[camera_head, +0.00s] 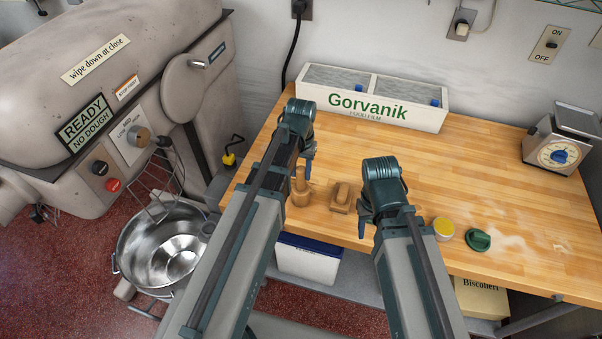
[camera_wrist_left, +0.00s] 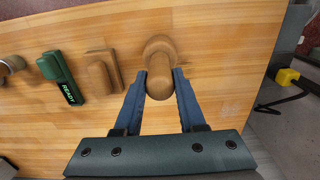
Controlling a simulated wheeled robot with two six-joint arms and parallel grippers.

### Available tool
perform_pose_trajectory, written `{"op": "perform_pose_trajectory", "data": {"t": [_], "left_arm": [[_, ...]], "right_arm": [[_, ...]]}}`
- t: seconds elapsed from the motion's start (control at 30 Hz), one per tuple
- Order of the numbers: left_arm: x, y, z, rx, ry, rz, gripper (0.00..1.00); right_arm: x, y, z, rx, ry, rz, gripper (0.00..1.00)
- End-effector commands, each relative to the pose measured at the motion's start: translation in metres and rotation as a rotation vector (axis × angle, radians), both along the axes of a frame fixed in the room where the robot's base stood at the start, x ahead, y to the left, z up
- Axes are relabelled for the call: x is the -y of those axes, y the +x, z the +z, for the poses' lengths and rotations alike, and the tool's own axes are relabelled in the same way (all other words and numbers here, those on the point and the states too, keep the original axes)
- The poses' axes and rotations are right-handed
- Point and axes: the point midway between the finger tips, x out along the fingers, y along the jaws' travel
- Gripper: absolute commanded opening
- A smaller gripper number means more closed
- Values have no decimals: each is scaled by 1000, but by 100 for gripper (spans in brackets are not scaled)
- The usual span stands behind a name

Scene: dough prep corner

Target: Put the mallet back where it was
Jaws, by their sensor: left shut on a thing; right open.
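The wooden mallet (camera_head: 300,188) is near the front left of the table, upright, with a narrow knob above a wider round end. In the left wrist view the mallet (camera_wrist_left: 158,48) is between the two blue fingers. My left gripper (camera_head: 307,172) is shut on it; in the wrist view the fingertips (camera_wrist_left: 160,76) press on both sides. I cannot tell whether its lower end touches the tabletop. My right gripper (camera_head: 363,228) is open and apart from it, over the table's front edge.
A wooden block (camera_head: 342,197) stands right of the mallet. A green item marked READY (camera_wrist_left: 62,76) shows in the wrist view. The table's middle is clear.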

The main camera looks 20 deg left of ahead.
Motion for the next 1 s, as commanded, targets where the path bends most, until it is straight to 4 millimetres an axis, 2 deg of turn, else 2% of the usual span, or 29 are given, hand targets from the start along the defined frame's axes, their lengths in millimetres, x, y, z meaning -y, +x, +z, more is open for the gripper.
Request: {"op": "perform_pose_trajectory", "data": {"t": [0.07, 0.1, 0.27, 0.67, 0.87, 1.0], "left_arm": [[0, 0, 1, 0, 0, 0, 0], [0, 0, 1, 0, 0, 0, 41], [0, 0, 1, 0, 0, 0, 69], [0, 0, 4, 0, 0, 0, 69], [0, 0, 17, 0, 0, 0, 69], [0, 0, 34, 0, 0, 0, 69]], "right_arm": [[0, 0, 1, 0, 0, 0, 50], [0, 0, 1, 0, 0, 0, 50], [0, 0, 1, 0, 0, 0, 50], [0, 0, 4, 0, 0, -1, 50], [0, 0, 17, 0, 1, -3, 50], [0, 0, 34, 0, 1, -6, 50]]}}
